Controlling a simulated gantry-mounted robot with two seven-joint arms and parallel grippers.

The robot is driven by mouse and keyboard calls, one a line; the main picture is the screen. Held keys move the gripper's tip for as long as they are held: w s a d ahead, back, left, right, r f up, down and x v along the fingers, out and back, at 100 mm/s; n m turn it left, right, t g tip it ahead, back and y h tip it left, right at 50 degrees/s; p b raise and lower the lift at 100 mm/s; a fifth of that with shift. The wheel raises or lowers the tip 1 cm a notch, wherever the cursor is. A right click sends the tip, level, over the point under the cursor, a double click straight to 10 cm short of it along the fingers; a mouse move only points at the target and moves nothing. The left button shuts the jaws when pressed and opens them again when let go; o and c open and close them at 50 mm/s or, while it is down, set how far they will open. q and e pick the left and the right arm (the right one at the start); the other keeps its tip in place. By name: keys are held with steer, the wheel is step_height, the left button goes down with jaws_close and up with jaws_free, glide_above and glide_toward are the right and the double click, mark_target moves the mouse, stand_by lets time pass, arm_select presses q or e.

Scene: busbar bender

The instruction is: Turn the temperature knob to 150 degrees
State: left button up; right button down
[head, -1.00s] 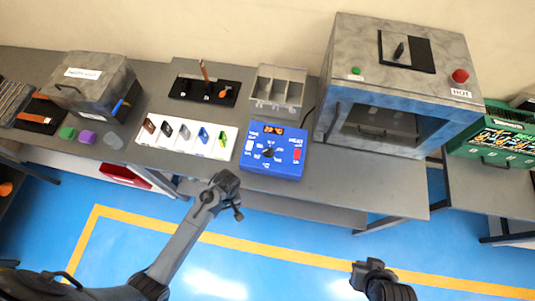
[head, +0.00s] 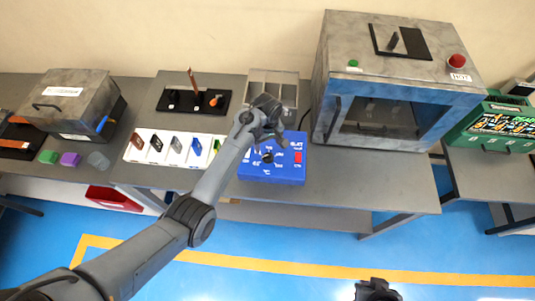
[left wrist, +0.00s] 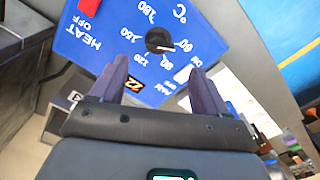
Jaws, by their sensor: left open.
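The blue control box (head: 262,174) stands at the table's front edge, partly covered by my left arm. Its black round temperature knob (left wrist: 159,40) sits inside a ring of white numbers in the left wrist view. The knob's pale mark faces right in that view, near what looks like 60. The knob also shows in the head view (head: 267,157). My left gripper (left wrist: 160,78) is open and empty, its fingers pointing toward the panel, apart from the knob, which lies ahead between their lines. My right gripper (head: 375,290) is at the bottom edge, its jaws not clear.
A large metal oven (head: 390,90) stands right of the box. A grey divided bin (head: 272,86) stands behind it. A white tray of colored pieces (head: 170,150) lies to its left.

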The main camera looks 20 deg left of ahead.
mark_target(267, 156)
arm_select(q)
step_height(267, 156, down, 8)
steer(key=shift+f+b, duration=0.15)
steer(key=shift+b, duration=0.35)
steer(key=c, duration=1)
